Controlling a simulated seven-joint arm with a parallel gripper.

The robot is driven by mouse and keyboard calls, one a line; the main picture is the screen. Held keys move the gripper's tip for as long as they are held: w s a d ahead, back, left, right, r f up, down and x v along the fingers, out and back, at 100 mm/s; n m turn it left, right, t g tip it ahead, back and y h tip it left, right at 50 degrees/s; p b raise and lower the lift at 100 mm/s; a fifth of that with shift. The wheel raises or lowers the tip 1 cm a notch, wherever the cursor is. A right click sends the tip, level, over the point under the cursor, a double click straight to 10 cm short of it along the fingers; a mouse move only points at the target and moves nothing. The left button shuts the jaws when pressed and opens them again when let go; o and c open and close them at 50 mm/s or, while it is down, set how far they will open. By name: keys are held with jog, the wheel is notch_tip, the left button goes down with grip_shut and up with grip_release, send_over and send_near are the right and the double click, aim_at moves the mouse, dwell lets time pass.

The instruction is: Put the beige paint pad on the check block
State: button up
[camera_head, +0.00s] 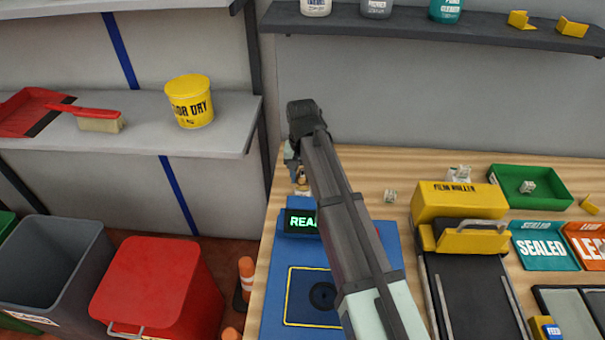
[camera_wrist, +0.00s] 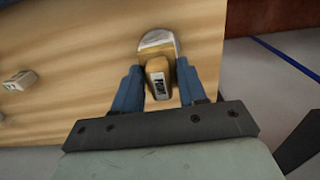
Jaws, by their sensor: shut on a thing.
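The beige paint pad (camera_wrist: 158,78) has a tan, labelled handle and a pale grey end. My gripper (camera_wrist: 160,85) has its blue fingers shut on either side of it. In the head view my gripper (camera_head: 293,160) is at the back left of the wooden table, with a little of the pad (camera_head: 301,179) showing below it. Whether the pad touches the table I cannot tell. A blue block (camera_head: 273,293) with a green-lit display and a yellow-outlined dark square stands nearer the front, partly hidden by my arm. It looks like the check block.
A yellow-headed film roller machine (camera_head: 458,200) stands right of my arm. A small white cube (camera_head: 390,196) lies on the table. Teal (camera_head: 543,247) and orange (camera_head: 590,242) trays are at right. Bins stand on the floor at left.

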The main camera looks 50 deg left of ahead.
aim_at(303, 173)
jog(key=o, duration=1)
jog(key=shift+o, duration=0.2)
jog(key=shift+r, duration=0.15)
notch_tip(303, 173, up, 12)
